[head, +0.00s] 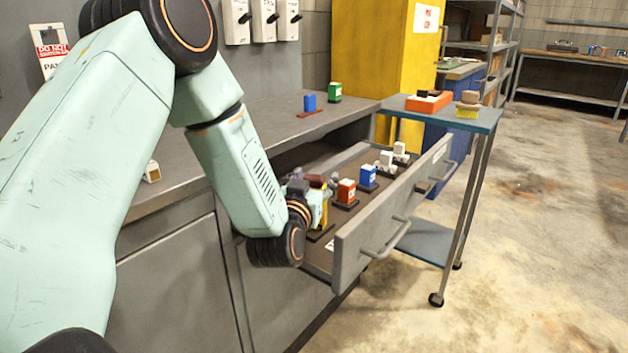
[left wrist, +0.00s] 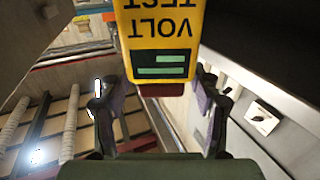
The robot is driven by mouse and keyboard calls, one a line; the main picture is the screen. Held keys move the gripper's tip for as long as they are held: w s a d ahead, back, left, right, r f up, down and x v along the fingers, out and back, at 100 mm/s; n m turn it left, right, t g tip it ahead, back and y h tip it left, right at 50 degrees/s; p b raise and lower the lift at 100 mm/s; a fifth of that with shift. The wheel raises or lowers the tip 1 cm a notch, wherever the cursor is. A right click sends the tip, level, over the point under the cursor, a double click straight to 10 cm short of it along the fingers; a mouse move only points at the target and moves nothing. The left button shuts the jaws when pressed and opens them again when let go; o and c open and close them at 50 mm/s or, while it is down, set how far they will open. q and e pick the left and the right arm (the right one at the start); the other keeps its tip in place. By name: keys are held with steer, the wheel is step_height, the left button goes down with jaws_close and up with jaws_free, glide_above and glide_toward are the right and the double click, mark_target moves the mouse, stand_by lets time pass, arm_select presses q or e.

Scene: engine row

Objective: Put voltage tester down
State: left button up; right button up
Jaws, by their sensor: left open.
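The yellow voltage tester (head: 323,214) stands in the open drawer (head: 354,253), at the end nearest me, and is partly hidden by my left gripper and wrist. In the left wrist view the tester (left wrist: 162,35) shows upside-down "VOLT TEST" lettering and a dark display with green bars. My left gripper (head: 312,184) is at the tester. In the left wrist view its fingers (left wrist: 160,100) are spread, one on each side of the tester's end, with visible gaps. My right gripper is not in view.
The grey counter (head: 262,112) holds a blue item (head: 309,103) and a green item (head: 335,91). A blue-topped cart (head: 480,122) stands beyond the drawer. Floor at right is clear.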

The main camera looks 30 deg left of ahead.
arm_select(q)
steer(key=shift+r, duration=0.1)
steer(key=shift+s, duration=0.1)
steer(key=p+v, duration=0.2)
steer(key=v, duration=0.9)
steer(key=shift+s, duration=0.35)
steer(key=shift+d+r, duration=0.1)
steer(key=shift+d, duration=0.05)
